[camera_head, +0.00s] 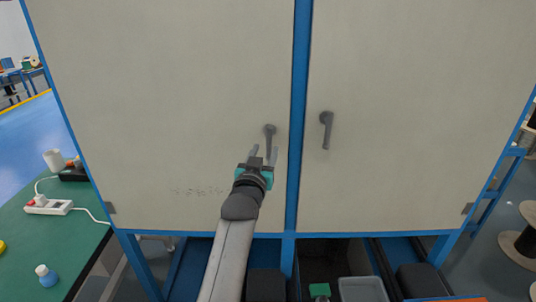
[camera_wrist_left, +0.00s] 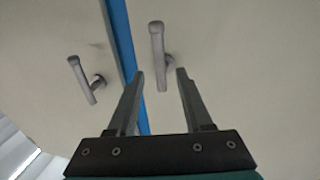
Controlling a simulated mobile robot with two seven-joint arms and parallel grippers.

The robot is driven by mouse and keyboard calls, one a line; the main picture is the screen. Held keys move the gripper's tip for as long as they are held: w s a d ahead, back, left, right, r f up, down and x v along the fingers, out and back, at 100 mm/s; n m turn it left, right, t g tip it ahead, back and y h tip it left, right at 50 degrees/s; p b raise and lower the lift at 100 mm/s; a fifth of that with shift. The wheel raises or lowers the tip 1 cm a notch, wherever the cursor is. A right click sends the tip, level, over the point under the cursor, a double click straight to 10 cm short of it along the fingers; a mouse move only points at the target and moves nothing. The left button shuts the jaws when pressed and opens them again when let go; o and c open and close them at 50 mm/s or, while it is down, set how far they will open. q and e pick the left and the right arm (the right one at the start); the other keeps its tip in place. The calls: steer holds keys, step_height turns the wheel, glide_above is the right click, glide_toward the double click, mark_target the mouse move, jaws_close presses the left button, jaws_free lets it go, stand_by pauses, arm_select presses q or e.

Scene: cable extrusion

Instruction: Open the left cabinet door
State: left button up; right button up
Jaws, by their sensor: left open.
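The left cabinet door (camera_head: 160,110) is a pale beige panel in a blue frame and looks shut. Its grey lever handle (camera_head: 269,138) hangs down near the door's right edge. My left gripper (camera_head: 263,155) is open, with its fingertips around the handle's lower end in the head view. In the left wrist view the picture is turned over; the same handle (camera_wrist_left: 157,42) lies just beyond and between the open fingertips (camera_wrist_left: 160,75). I cannot tell whether they touch it. My right gripper is not in view.
The right door (camera_head: 420,110) with its handle (camera_head: 326,130) looks shut, beyond the blue centre post (camera_head: 301,90). A green table (camera_head: 60,240) with a power strip (camera_head: 48,207) and a small bottle (camera_head: 46,274) stands at left. A grey bin (camera_head: 363,289) sits below the cabinet.

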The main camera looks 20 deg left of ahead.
mark_target(268, 143)
arm_select(q)
steer(key=shift+w+a+b, duration=0.2)
steer(key=shift+w+b, duration=1.45)
steer(key=shift+w, duration=0.5)
jaws_close()
